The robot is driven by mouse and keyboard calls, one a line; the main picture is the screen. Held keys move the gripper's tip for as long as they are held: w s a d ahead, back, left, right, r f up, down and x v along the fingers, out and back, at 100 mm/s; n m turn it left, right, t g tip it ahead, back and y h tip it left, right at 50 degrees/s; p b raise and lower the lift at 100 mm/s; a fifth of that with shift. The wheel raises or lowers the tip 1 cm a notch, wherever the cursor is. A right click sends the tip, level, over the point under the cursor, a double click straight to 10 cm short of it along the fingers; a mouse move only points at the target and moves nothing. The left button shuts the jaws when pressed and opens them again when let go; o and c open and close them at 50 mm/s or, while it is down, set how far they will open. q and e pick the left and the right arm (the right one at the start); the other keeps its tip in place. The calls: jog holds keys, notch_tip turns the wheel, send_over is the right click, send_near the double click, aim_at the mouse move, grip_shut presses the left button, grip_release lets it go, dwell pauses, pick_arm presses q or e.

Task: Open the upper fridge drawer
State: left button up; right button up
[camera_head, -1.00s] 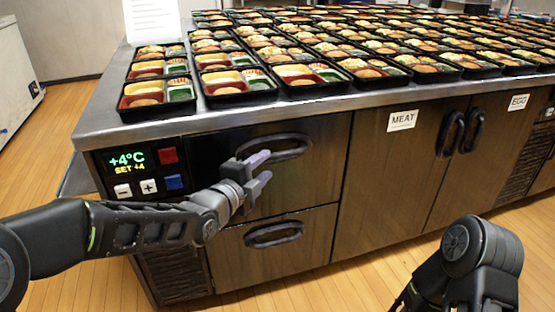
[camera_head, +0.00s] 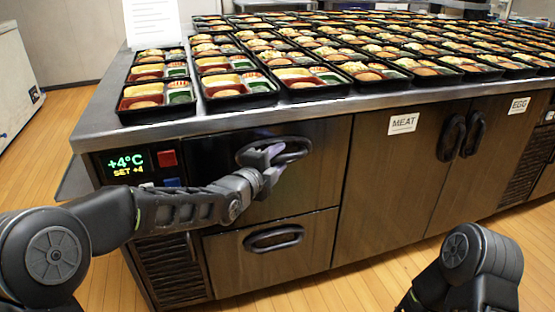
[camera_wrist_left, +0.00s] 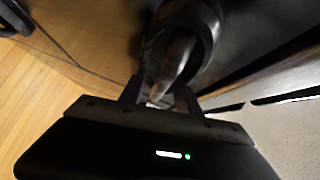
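The upper fridge drawer (camera_head: 312,185) is a dark metal front at the left of the counter, flush with it and shut. Its black loop handle (camera_head: 302,143) sits near the top edge and also fills the upper middle of the left wrist view (camera_wrist_left: 211,28). My left gripper (camera_head: 268,160) is at the left part of this handle. Its fingers (camera_wrist_left: 160,95) stand apart, with the handle just ahead of and partly between them; exact contact is hidden. My right gripper is out of view; only part of my right arm shows at lower right.
The lower drawer (camera_head: 225,262) with its own handle (camera_head: 273,238) is shut below. A control panel (camera_head: 140,165) reading +4°C is at the left. Bento trays (camera_head: 155,115) cover the countertop (camera_head: 95,125). Cupboard doors labelled MEAT (camera_head: 403,124) and EGG stand to the right.

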pick_arm(q)
jog(key=shift+c, duration=0.6)
grip_shut()
dwell(0.7)
